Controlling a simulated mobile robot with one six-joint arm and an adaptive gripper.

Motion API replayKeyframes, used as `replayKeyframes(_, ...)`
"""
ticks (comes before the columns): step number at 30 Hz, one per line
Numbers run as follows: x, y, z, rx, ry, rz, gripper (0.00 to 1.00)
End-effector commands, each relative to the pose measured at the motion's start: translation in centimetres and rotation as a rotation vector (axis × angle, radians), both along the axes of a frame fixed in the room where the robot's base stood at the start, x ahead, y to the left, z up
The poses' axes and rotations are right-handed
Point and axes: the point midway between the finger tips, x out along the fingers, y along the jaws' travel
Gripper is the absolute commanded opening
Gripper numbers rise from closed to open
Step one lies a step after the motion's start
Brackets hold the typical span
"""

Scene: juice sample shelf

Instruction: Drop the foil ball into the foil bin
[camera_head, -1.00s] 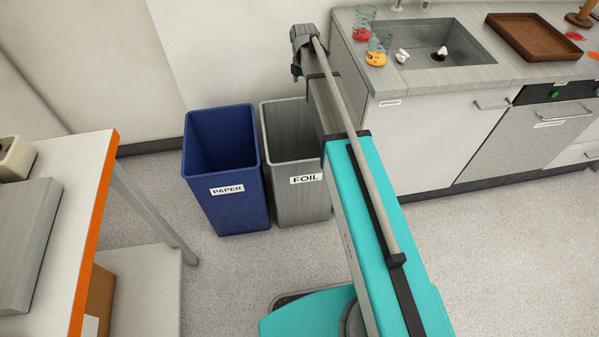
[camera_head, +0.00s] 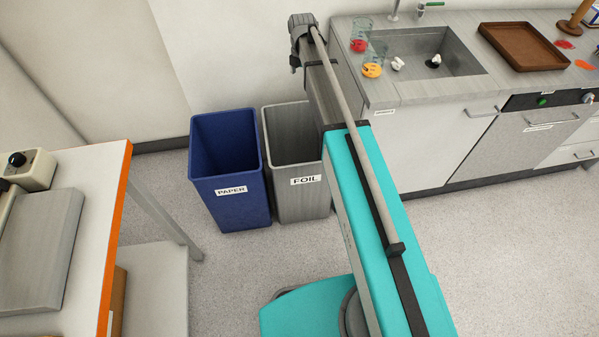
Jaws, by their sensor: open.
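The grey foil bin (camera_head: 300,205), labelled FOIL, stands upright on the floor against the wall. Its top is open; the part of its inside that shows looks empty, and my arm covers its right side. I see no foil ball in this view. My gripper (camera_head: 294,62) is the small dark end of my arm, high in the picture above the bin's far rim and apart from it. It is open, with nothing visible in it; its fingers are small and partly hidden by the wrist.
A blue bin (camera_head: 240,205) labelled PAPER stands close left of the foil bin. A counter (camera_head: 420,92) with a sink, glasses and a brown tray (camera_head: 522,46) is at right. An orange-edged table (camera_head: 95,215) is at left. Floor at lower right is clear.

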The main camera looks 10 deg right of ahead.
Motion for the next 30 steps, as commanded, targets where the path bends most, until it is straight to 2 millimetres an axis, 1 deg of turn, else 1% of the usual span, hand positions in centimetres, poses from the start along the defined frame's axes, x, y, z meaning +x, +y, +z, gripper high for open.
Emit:
replayKeyframes(1,0.0,0.0,0.9,0.0,0.0,0.004,1.0)
replayKeyframes(3,-0.1,0.1,1.4,0.0,0.0,0.008,1.0)
replayKeyframes(10,-0.1,0.2,2.7,0.0,0.0,0.022,1.0)
replayKeyframes(16,-0.2,0.2,3.1,0.0,0.0,0.028,1.0)
replayKeyframes(30,-0.2,0.2,3.1,0.0,0.0,0.028,1.0)
